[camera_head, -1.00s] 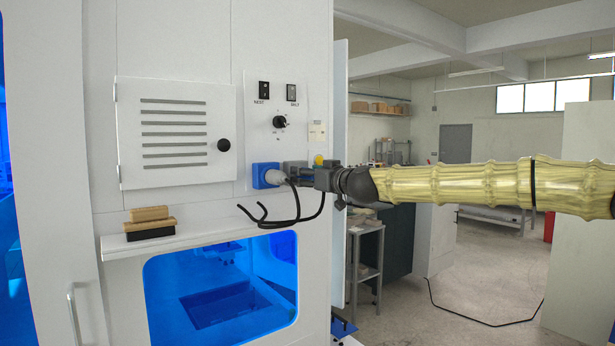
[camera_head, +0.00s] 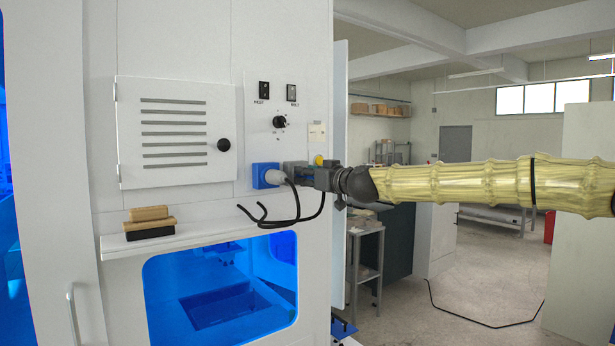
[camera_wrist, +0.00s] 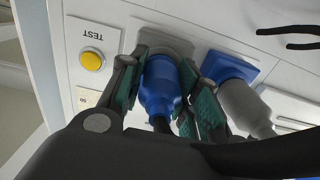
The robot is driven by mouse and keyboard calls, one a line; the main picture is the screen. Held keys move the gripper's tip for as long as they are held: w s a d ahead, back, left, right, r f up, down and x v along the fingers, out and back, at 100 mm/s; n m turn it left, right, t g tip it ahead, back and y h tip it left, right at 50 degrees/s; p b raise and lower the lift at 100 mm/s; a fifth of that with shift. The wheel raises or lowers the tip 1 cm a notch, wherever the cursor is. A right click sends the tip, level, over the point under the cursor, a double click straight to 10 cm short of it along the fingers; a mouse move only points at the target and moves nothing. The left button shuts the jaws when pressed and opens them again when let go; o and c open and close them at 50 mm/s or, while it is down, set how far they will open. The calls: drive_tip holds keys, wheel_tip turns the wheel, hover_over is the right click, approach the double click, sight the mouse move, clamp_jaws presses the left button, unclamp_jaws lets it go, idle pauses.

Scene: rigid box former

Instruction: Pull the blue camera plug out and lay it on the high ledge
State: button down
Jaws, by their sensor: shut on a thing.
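The blue camera plug (camera_wrist: 161,88) shows in the wrist view, its front end at a grey socket (camera_wrist: 165,43) on the white panel. Its dark cable leaves the rear end. My gripper (camera_wrist: 163,91) is shut on the plug, with one green-padded finger on each side. In the head view my gripper (camera_head: 298,174) is at the panel, right of a blue socket, and mostly hides the plug. A white ledge (camera_head: 208,227) juts from the machine front, lower and to the left.
A grey plug (camera_wrist: 243,104) sits in the blue socket (camera_wrist: 228,66) right beside my gripper. Black cables (camera_head: 270,222) hang below. A yellow TEST button (camera_wrist: 92,61) is close by.

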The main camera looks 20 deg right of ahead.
drive_tip(key=shift+s, duration=0.1)
drive_tip(key=shift+v, duration=0.85)
drive_tip(key=shift+s, duration=0.15)
drive_tip(key=shift+b+v, duration=0.35)
drive_tip(key=shift+v, duration=1.45)
drive_tip(key=shift+s+d, duration=0.1)
